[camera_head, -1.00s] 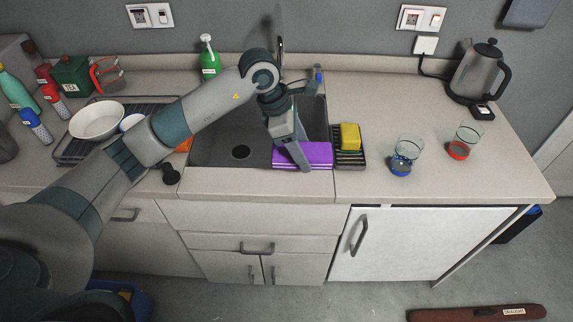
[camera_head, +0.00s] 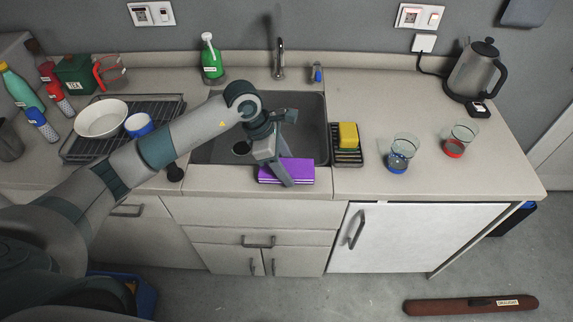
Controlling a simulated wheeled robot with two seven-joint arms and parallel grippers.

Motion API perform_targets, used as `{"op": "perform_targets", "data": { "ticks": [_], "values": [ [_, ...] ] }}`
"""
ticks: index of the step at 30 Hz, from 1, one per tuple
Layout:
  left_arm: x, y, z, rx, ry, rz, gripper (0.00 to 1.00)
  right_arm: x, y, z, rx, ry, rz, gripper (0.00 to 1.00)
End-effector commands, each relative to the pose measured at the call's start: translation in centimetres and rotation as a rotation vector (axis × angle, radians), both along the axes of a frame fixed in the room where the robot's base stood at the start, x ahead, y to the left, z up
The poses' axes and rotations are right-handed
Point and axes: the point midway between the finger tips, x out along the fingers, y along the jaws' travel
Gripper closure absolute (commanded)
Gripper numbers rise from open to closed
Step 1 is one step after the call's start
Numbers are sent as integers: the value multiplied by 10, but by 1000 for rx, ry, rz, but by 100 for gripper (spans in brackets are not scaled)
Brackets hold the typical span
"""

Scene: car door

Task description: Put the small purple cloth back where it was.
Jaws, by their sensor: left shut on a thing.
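The small purple cloth (camera_head: 300,170) is a flat folded rectangle at the front rim of the sink (camera_head: 310,118). My left gripper (camera_head: 287,178) comes down over it from the sink side and is shut on the cloth, with a finger across its middle. I cannot tell whether the cloth touches the counter below. My right gripper does not show.
A black rack (camera_head: 348,160) with a yellow sponge (camera_head: 348,134) stands right of the sink. Two glasses, one blue-based (camera_head: 398,160) and one red-based (camera_head: 456,148), stand further right. A dish rack (camera_head: 75,150) with a white bowl (camera_head: 100,118) is at left. The front right counter is clear.

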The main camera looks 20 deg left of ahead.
Motion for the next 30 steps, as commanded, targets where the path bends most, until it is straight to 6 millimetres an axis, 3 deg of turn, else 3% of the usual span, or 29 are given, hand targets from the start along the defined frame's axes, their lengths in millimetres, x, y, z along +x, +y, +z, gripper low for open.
{"op": "perform_targets", "data": {
  "ticks": [3,17,18,19,30],
  "values": [
    [0,0,-8,0,1,1,65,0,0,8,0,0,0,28],
    [0,0,-15,0,-1,-1,65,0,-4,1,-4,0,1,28],
    [0,0,-14,0,-1,-1,38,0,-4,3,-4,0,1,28],
    [0,0,-13,0,-1,-1,31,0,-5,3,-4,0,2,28],
    [0,0,-12,0,-1,0,29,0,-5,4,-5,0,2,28]
  ]
}}
